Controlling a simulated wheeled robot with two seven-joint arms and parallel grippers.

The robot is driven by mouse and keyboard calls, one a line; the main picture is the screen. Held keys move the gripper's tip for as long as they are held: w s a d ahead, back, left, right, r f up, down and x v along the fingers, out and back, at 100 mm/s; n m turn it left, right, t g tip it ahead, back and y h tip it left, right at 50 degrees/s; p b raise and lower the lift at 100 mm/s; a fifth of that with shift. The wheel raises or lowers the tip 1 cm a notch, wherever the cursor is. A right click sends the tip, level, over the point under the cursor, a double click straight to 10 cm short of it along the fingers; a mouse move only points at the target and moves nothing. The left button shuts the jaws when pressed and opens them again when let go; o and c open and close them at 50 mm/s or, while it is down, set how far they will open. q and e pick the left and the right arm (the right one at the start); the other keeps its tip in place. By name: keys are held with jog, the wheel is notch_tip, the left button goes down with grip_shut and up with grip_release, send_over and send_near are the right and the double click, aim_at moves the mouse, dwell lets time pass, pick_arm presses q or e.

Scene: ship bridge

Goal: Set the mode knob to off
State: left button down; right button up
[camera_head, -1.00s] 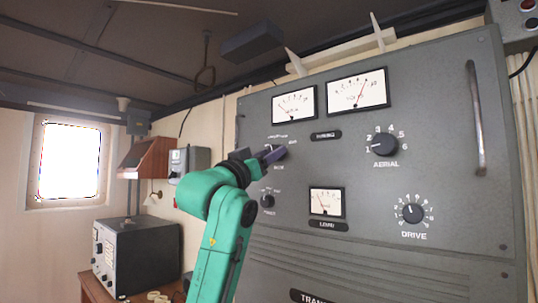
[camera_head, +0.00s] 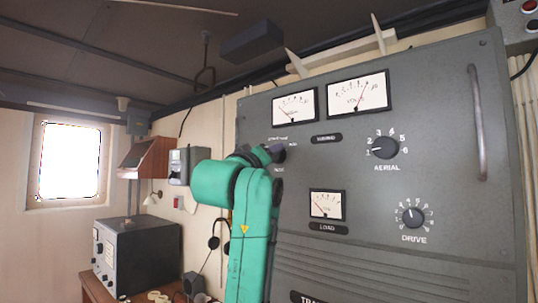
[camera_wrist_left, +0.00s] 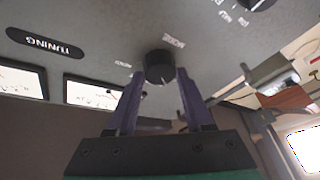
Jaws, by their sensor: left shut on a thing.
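The mode knob (camera_wrist_left: 158,67) is a small round black knob on the grey transmitter panel (camera_head: 420,195). In the left wrist view its MODE lettering appears upside down beside it. My left gripper (camera_wrist_left: 157,80) has its two purple fingers on either side of the knob and is shut on it. The knob's pointer position is hard to read. My right gripper is not in view.
Two meters (camera_head: 295,106) (camera_head: 357,92) sit above. The aerial knob (camera_head: 385,148), drive knob (camera_head: 413,217) and load meter (camera_head: 326,204) are to the right. A vertical handle (camera_head: 477,122) stands out near the panel's right edge. A grey wall box (camera_head: 188,163) is left of the arm.

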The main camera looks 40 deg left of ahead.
pick_arm(q)
jog(key=shift+n+g, duration=0.4)
jog(key=shift+n, duration=0.6)
jog(key=shift+c, duration=1.4)
grip_release()
jog(key=shift+w, duration=0.2)
jog(key=b+v, duration=0.7)
jog(key=v, duration=0.7)
jog(key=shift+s+d, duration=0.25)
jog(key=shift+d, duration=0.05)
